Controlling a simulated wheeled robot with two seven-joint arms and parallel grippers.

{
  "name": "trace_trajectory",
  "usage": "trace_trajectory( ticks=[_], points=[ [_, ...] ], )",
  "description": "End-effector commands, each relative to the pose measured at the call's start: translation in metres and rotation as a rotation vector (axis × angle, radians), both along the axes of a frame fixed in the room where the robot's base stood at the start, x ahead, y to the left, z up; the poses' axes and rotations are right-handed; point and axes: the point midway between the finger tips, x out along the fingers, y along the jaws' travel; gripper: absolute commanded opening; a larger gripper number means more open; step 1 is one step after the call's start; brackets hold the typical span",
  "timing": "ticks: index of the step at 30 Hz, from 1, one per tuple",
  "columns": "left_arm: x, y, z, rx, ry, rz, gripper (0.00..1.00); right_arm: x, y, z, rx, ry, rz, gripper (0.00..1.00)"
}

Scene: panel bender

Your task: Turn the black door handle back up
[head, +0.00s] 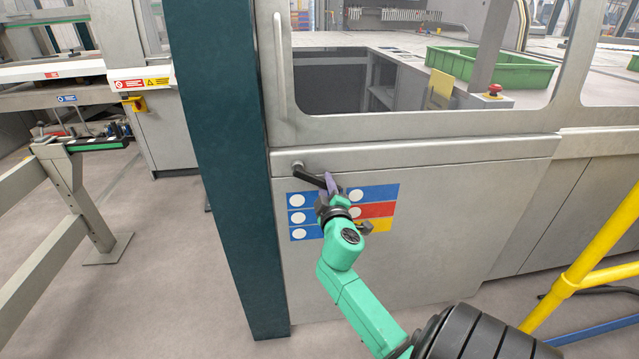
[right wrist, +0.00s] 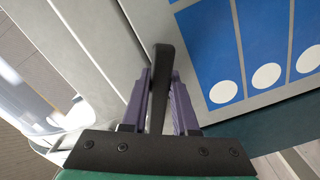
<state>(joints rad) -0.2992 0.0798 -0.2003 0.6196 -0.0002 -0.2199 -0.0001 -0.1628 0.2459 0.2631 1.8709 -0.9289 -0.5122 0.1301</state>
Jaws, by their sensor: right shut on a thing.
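The black door handle (head: 308,174) is on the grey door panel (head: 450,220), near the panel's upper left corner. It slopes down to the right from its pivot. In the right wrist view the handle (right wrist: 160,85) runs between the two purple fingers. My right gripper (head: 331,183) is shut on the handle near its free end, and the gripper hides that end in the head view. In the right wrist view my right gripper (right wrist: 162,95) has a finger on each side of the handle. My left gripper is not in view.
A blue, red and yellow label sheet (head: 375,193) is on the panel beside my gripper. A dark teal post (head: 222,170) stands left of the door. A yellow rail (head: 590,262) is at the right. A green crate (head: 520,72) sits behind the window.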

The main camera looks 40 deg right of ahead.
Motion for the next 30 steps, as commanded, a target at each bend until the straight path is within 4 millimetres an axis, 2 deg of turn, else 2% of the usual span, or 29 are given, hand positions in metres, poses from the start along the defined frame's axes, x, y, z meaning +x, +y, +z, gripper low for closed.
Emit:
trace_trajectory(
  ticks=[1, 3, 15, 30],
  points=[
    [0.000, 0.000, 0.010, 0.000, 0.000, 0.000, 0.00, -0.001, -0.001, 0.007, -0.036, 0.032, 0.000, 0.00],
    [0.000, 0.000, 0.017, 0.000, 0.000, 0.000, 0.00, -0.003, -0.003, 0.012, -0.089, 0.072, 0.000, 0.00],
    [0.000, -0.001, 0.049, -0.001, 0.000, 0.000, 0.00, -0.007, -0.008, 0.034, -0.337, 0.259, 0.001, 0.00],
    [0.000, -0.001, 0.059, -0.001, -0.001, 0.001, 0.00, -0.007, -0.009, 0.041, -0.440, 0.337, 0.001, 0.00]
  ],
)
